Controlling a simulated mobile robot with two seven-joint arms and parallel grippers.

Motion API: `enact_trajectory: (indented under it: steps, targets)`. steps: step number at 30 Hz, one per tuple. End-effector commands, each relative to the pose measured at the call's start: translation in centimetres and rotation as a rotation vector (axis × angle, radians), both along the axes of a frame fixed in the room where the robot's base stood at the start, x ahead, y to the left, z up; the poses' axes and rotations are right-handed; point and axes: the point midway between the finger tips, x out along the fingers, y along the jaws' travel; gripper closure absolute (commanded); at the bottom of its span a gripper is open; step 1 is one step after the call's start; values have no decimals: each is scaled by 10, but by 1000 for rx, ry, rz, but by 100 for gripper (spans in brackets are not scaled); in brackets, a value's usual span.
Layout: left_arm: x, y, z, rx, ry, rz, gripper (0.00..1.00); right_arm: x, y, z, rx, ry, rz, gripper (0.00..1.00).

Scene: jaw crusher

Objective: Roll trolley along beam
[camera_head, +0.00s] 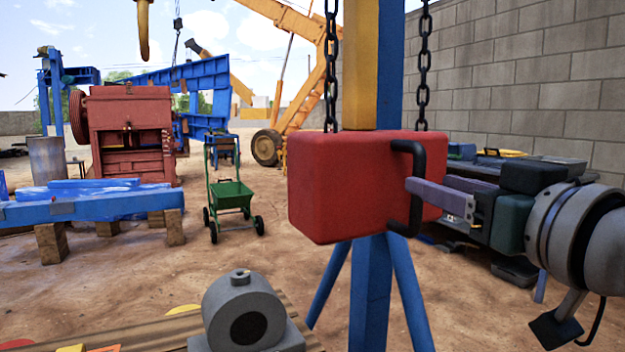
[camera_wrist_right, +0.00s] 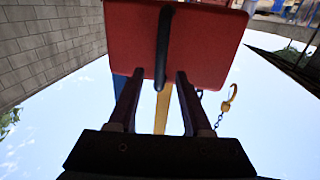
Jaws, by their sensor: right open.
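A red block (camera_head: 335,185) hangs from two dark chains (camera_head: 331,70) and has a black handle (camera_head: 408,190) on its right face. I take it as the trolley's hanging part; the overhead beam and any rollers are out of view. My right gripper (camera_head: 425,192) is at the handle with its jaws open. In the right wrist view, the gripper's two fingers (camera_wrist_right: 157,78) stand either side of the handle (camera_wrist_right: 163,45), below the red block (camera_wrist_right: 215,45). Whether a finger touches the handle I cannot tell. My left gripper is not in view.
A yellow-and-blue post (camera_head: 372,280) with splayed legs stands behind the block. A grey bearing housing (camera_head: 243,310) sits at the front. A green cart (camera_head: 231,198), red crusher (camera_head: 130,130) and yellow hook (camera_head: 143,30) are to the left. A block wall (camera_head: 540,80) bounds the right.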

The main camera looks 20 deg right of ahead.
Motion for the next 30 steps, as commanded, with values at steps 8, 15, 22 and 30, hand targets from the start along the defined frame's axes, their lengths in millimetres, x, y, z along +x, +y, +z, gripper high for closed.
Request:
enact_trajectory:
  steps: [8,15,22,30]
  targets:
    - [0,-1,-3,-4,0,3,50,39,-4,-1,0,0,0,50]
    - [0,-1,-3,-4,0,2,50,47,-6,0,-1,0,0,50]
    - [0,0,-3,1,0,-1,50,47,-6,-1,0,1,0,57]
    - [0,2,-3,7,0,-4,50,47,-5,-1,0,1,0,88]
